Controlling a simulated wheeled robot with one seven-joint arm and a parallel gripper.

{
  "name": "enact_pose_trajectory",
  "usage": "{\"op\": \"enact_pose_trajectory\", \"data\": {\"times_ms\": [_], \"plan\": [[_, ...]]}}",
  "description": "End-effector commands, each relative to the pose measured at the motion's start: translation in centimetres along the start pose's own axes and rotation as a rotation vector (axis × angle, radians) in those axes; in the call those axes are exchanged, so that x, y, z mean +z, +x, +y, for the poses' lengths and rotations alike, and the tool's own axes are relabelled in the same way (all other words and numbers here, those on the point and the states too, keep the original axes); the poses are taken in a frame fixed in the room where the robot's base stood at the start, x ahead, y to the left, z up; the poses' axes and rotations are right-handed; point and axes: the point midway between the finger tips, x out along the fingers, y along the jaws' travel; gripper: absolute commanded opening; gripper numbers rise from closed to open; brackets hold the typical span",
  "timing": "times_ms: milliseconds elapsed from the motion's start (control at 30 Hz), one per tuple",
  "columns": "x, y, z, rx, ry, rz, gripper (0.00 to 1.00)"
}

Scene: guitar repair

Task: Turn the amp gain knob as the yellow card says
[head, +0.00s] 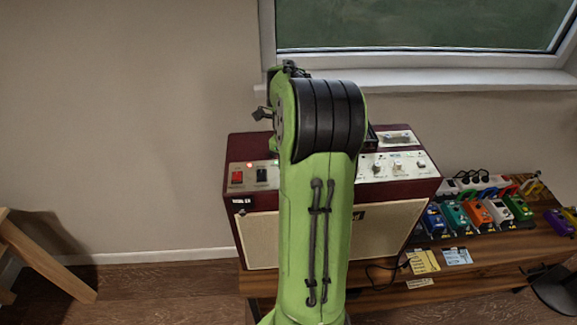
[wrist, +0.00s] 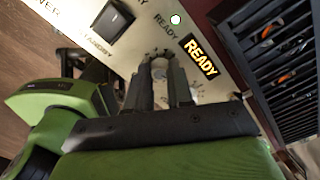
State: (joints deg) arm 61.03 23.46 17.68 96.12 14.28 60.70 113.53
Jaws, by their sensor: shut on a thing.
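The amp (head: 392,215) has a dark red case, a cream front and a pale control panel on top. In the wrist view the panel (wrist: 143,28) is close below my gripper (wrist: 161,54). The fingertips are down at the panel and shut on a small knob, mostly hidden between them. Its pointer and gain label cannot be read. In the head view my green arm hides the gripper and the middle of the panel. The yellow card (head: 423,262) lies on the wooden bench at the right, its writing too small to read.
A black switch (wrist: 113,20), a lit READY sign (wrist: 199,57) and a dark vent grille (wrist: 275,50) are near the fingers. Several pedals (head: 476,213) stand right of the amp. A blue card (head: 457,257) lies beside the yellow one. A wooden stand (head: 45,255) is at left.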

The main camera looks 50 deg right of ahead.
Motion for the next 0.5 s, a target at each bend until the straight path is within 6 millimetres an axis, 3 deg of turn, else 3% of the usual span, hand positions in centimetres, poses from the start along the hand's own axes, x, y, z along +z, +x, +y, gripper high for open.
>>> {"op": "enact_pose_trajectory", "data": {"times_ms": [500], "plan": [[0.03,-0.11,-0.09,-0.004,0.215,-0.003,0.00]]}}
